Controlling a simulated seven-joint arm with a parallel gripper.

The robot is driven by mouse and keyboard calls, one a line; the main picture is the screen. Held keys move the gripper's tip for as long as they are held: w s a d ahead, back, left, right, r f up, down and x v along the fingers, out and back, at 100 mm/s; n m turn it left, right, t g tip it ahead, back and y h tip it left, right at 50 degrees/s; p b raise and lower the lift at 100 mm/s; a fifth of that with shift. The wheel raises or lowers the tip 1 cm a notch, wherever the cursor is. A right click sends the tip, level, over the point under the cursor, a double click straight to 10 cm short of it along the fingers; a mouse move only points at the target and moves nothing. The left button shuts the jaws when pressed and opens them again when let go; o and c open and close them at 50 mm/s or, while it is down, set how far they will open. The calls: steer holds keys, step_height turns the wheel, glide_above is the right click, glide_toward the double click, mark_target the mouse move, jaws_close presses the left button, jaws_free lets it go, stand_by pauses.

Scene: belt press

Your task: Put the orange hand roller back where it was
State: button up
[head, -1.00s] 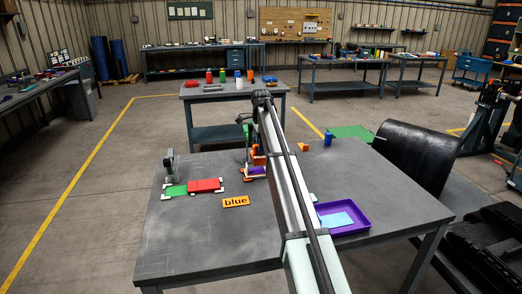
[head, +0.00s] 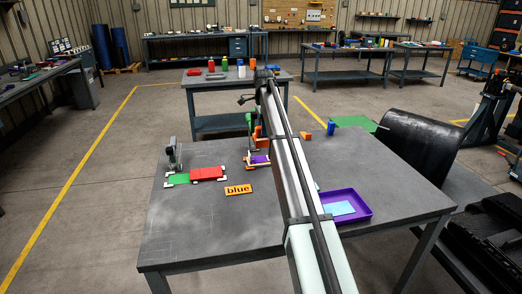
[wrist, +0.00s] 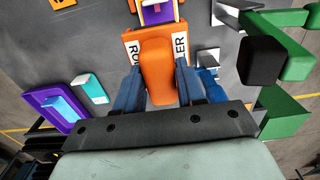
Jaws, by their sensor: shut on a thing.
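The orange hand roller (wrist: 157,75) stands between the blue fingers of my gripper (wrist: 158,92) in the wrist view. My gripper is shut on it. Beyond and beneath it is an orange plate (wrist: 133,37) with black letters, "RO" and "ER" showing on either side of the roller. I cannot tell whether the roller touches this plate. In the head view my arm hides most of the gripper, and small orange parts show left of the arm.
Green brackets (wrist: 290,70) stand close on the right. The table's front left is clear.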

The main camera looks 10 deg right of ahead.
steer(key=shift+a+r, duration=0.15)
steer(key=shift+a, duration=0.05)
steer(key=s+a, duration=0.2)
steer(key=s, duration=0.7)
steer(key=s+a, duration=0.2)
steer(key=s, duration=0.7)
steer(key=shift+w+d+f, duration=0.1)
steer(key=shift+d+f, duration=0.05)
steer(key=shift+f, duration=2.05)
steer(key=shift+w+d+f, duration=0.1)
steer(key=shift+f, duration=2.1)
steer(key=shift+f, duration=0.2)
steer(key=shift+f, duration=0.1)
steer(key=shift+f, duration=0.4)
jaws_close()
steer(key=o, duration=1)
jaws_free()
